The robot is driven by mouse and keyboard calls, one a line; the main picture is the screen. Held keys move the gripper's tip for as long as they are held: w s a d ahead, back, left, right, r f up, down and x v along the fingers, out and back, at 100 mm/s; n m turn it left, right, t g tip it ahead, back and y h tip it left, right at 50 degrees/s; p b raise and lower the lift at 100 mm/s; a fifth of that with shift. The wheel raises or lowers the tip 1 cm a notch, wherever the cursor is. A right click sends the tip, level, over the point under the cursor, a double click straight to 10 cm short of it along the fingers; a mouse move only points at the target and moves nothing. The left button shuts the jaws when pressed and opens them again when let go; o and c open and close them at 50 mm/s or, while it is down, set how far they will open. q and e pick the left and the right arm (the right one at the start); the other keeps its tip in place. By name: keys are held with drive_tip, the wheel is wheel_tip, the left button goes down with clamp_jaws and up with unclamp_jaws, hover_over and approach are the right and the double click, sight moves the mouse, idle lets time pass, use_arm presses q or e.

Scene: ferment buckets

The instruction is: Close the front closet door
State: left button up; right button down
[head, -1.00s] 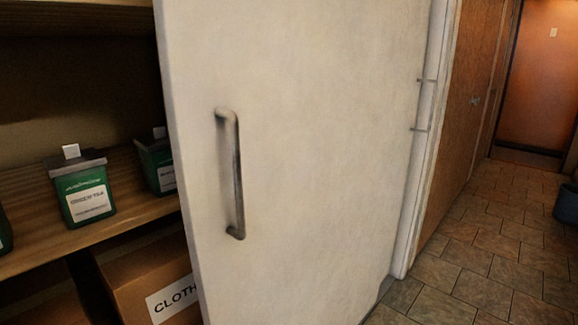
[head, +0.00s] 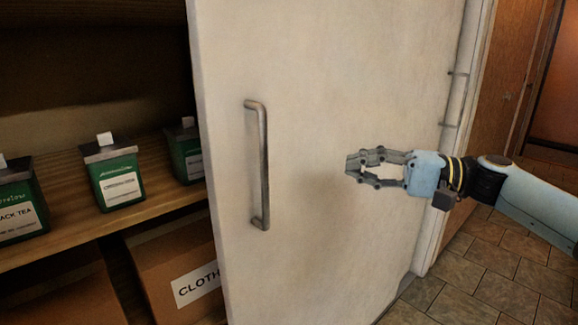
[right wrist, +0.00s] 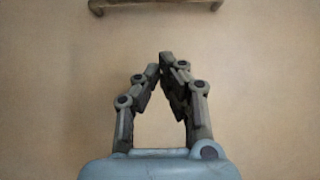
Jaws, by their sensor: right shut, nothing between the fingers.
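The white closet door (head: 330,90) stands partly open in the head view, with the shelves showing past its left edge. A grey vertical bar handle (head: 263,165) is on its face near that left edge. My right gripper (head: 348,168) comes in from the right in front of the door, to the right of the handle and pointing left. Its fingers are shut and empty. In the right wrist view the closed fingers (right wrist: 160,62) face the plain door surface (right wrist: 60,90), and the handle (right wrist: 155,4) shows at the top edge, apart from the fingers. My left gripper is not in view.
Green tea tins (head: 114,172) stand on a wooden shelf (head: 70,212) inside the closet. A cardboard box (head: 165,255) labelled CLOTH sits below. A tiled floor (head: 500,265) runs along the right, beside a brown wooden door (head: 505,70).

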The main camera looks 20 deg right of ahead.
sight(288, 168)
drive_tip(key=p+x, duration=0.1)
drive_tip(key=x, duration=0.3)
drive_tip(key=s+a+p+x, duration=0.1)
drive_tip(key=x, duration=0.3)
drive_tip(key=s+p+x, duration=0.1)
drive_tip(key=x, duration=0.2)
drive_tip(key=shift+a, duration=0.6)
